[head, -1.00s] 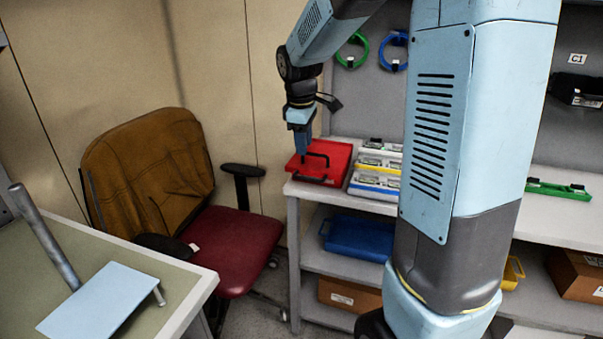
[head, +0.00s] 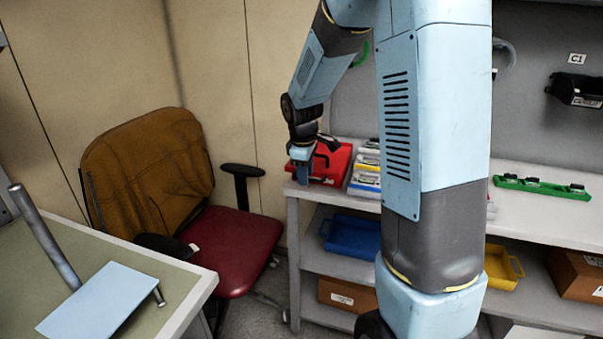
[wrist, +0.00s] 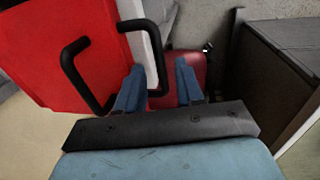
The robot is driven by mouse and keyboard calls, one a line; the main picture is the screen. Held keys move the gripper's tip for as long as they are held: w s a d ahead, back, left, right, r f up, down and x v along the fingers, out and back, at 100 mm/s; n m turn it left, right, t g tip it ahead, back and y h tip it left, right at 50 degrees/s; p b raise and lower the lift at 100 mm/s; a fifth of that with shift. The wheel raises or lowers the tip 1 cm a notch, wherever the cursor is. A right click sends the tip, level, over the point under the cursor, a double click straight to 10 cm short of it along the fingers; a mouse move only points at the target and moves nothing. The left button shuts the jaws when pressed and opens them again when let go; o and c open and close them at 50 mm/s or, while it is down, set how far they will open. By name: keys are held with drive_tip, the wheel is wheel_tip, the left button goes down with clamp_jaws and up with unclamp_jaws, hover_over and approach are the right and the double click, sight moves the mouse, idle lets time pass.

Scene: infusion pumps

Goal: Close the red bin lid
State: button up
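The red bin (head: 333,167) sits at the left end of the white bench, partly hidden behind my gripper in the head view. In the wrist view its red surface (wrist: 60,50) fills the upper left, with two black loop handles (wrist: 68,62). Whether the lid is fully down is not clear. My gripper (head: 303,181) is at the bin's front left, low by the bench edge. In the wrist view my gripper (wrist: 160,82) has its two blue fingers apart.
Grey-white trays with yellow and blue parts (head: 366,172) stand right beside the bin. A green rack (head: 542,187) lies farther right on the bench. A blue tray (head: 352,236) is on the shelf below. The chair (head: 230,240) stands to the left, below the gripper.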

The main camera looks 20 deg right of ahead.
drive_tip(key=shift+c, duration=0.2)
clamp_jaws()
idle(1.1)
